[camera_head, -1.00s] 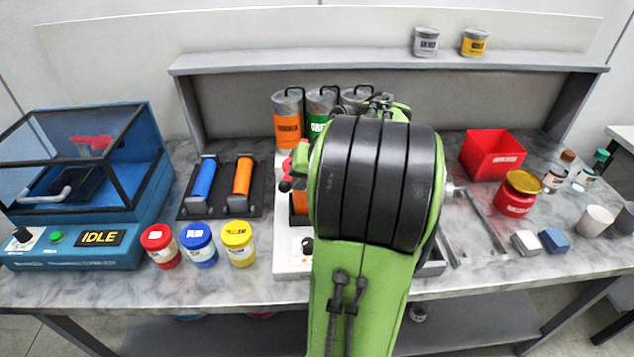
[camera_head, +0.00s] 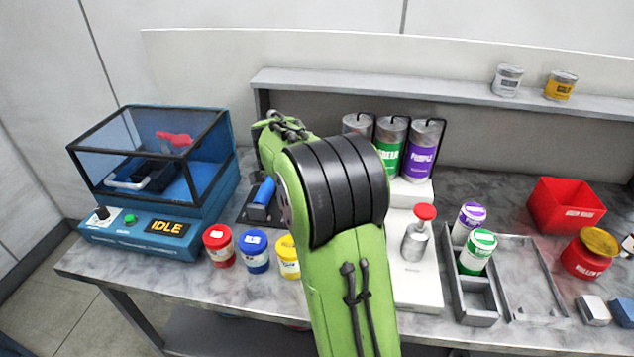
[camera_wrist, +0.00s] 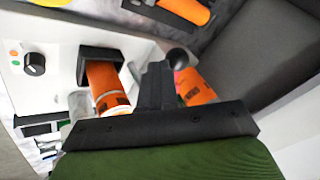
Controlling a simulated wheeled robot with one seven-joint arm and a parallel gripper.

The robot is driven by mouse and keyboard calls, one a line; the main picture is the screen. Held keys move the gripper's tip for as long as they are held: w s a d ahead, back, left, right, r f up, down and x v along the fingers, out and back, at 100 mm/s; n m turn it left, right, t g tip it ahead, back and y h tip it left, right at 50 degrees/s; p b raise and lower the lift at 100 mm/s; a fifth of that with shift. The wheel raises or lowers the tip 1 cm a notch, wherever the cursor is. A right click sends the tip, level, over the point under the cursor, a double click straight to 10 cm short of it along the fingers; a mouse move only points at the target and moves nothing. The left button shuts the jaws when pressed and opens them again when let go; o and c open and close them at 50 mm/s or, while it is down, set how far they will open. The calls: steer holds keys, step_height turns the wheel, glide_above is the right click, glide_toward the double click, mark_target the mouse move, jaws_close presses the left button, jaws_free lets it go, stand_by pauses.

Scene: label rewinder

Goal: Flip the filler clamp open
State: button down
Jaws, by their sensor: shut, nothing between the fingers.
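The white filler machine (camera_head: 418,287) stands right of my arm in the head view; the arm hides its left part. In the wrist view its panel (camera_wrist: 40,45) shows a black dial, and an orange-labelled container (camera_wrist: 107,88) sits at a black holder (camera_wrist: 98,56). A black ball knob (camera_wrist: 178,57), possibly the clamp's handle, shows just beyond my gripper (camera_wrist: 155,75). Whether they touch cannot be told. My gripper is shut and empty, and hidden in the head view. Another orange-labelled cylinder (camera_wrist: 198,86) is beside the fingers. The clamp's body is not clear.
Canisters, including green (camera_head: 390,147) and purple (camera_head: 421,152), stand behind the filler. A red-topped dispenser (camera_head: 415,236) is right of my arm. Ink jars, including blue (camera_head: 254,251), stand left. A grey tray (camera_head: 477,304) lies right. An orange roller (camera_wrist: 184,8) shows in the wrist view.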

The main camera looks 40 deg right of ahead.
steer(key=shift+w+d+r+m+g+p, duration=0.15)
steer(key=shift+w+m+p, duration=0.1)
steer(key=shift+w, duration=0.15)
steer(key=shift+w+d+f+m+g+p, duration=0.1)
steer(key=shift+w+m+g+p, duration=0.15)
steer(key=shift+w, duration=0.2)
steer(key=shift+w+d+r+m+g+p, duration=0.1)
steer(key=shift+w+d+m+p, duration=0.1)
steer(key=shift+w+m, duration=0.15)
steer(key=shift+w+h, duration=0.1)
steer(key=shift+h, duration=0.2)
